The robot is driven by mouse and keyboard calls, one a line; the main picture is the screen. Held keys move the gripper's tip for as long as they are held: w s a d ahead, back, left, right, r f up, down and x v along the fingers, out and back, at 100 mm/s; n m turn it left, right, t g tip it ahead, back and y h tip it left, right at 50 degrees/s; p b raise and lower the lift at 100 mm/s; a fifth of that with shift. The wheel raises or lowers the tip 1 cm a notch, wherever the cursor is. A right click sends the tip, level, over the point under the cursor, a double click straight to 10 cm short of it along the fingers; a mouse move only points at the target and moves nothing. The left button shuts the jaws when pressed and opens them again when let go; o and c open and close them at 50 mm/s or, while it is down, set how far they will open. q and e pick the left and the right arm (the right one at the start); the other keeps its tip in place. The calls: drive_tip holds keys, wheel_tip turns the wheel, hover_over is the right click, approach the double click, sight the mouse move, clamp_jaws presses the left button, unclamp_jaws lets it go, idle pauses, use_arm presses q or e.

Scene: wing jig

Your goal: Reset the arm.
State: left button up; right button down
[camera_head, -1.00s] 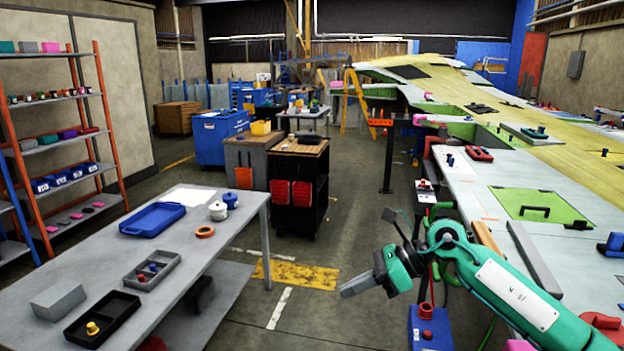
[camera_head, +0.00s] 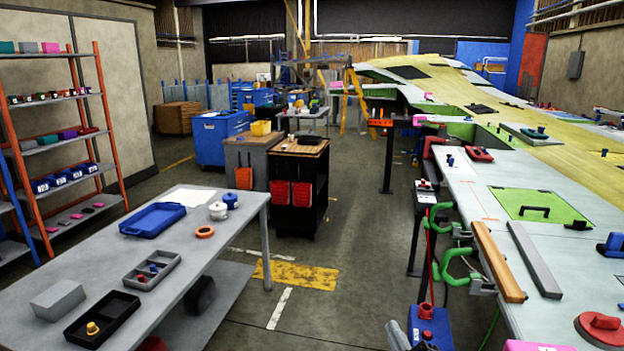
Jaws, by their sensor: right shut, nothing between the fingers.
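My right gripper (camera_head: 397,335) shows only as a small grey piece at the bottom edge of the head view, right of centre. It is shut with nothing in it. The rest of my right arm is out of the picture. The gripper is over the floor, left of the blue box (camera_head: 430,328), and appears apart from it. My left gripper is not in view.
A grey table (camera_head: 232,248) with trays and lidded pots stands at the left. The wing jig (camera_head: 478,205) runs along the right, with a wooden bar (camera_head: 498,262) and a red disc-shaped tool (camera_head: 603,328) on it. The aisle floor (camera_head: 345,240) between is clear.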

drive_tip(key=s+d+f+m+g+h, duration=0.2)
drive_tip(key=s+d+f+m+g, duration=0.1)
drive_tip(key=s+f, duration=0.25)
drive_tip(key=s+d+f+m+g+h, duration=0.1)
drive_tip(key=s+d+f+m+g, duration=0.2)
drive_tip(key=f, duration=0.4)
drive_tip(key=s+f+m+g, duration=0.2)
drive_tip(key=s+f+g, duration=0.3)
drive_tip(key=s, duration=0.5)
drive_tip(key=s+f+m+g, duration=0.2)
drive_tip(key=s+f+g, duration=0.25)
drive_tip(key=s, duration=0.65)
wheel_tip(320, 180, down, 32)
drive_tip(key=g, duration=0.1)
drive_tip(key=s+d+f, duration=0.2)
drive_tip(key=s+f, duration=0.7)
drive_tip(key=s+d+f+g, duration=0.1)
drive_tip(key=s+d+f, duration=0.1)
drive_tip(key=s+f, duration=0.7)
drive_tip(key=shift+s+d+f, duration=0.15)
drive_tip(key=shift+s+f, duration=0.1)
drive_tip(key=shift+s, duration=0.4)
